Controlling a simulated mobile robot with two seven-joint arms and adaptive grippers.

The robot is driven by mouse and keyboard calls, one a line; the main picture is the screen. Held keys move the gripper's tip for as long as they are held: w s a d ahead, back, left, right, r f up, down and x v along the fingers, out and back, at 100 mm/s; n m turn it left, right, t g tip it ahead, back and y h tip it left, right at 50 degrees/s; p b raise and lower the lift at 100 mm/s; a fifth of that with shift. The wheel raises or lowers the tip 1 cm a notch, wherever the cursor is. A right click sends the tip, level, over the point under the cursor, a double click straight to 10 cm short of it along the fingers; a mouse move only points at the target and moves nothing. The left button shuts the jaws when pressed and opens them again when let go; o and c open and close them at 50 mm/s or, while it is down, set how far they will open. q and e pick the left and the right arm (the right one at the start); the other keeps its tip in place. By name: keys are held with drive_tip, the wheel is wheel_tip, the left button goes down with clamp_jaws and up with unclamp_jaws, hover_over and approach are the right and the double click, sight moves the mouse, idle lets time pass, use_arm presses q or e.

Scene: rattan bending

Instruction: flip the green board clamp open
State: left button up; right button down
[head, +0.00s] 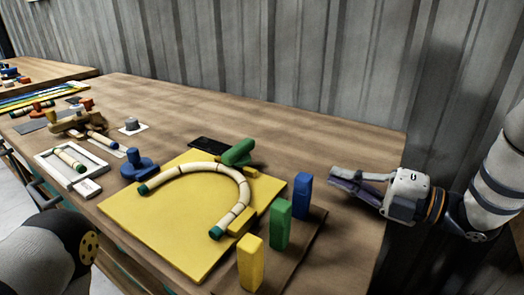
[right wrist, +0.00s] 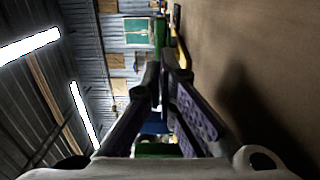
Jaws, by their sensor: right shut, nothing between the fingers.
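The green board clamp (head: 240,152) sits at the back corner of the yellow board (head: 180,240), by the bend of a curved rattan piece (head: 205,167). Its lever appears to lie low and slanted; I cannot tell whether it is latched. My right gripper (head: 333,178) is to the right of the clamp, apart from it, and points left. Its fingers are shut and empty; the fingertips also show in the right wrist view (right wrist: 163,75). My left gripper is out of view.
Blue (head: 302,195), green (head: 280,224) and yellow (head: 251,262) upright blocks stand right of the board. A black flat item (head: 209,145) lies behind the board. A blue clamp (head: 139,166) and white tray (head: 72,171) are at left. The table's back right is clear.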

sight(251, 147)
drive_tip(key=b+x, duration=0.1)
drive_tip(key=x, duration=1.7)
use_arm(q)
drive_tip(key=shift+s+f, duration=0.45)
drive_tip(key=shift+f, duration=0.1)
use_arm(e)
drive_tip(key=shift+w, duration=0.1)
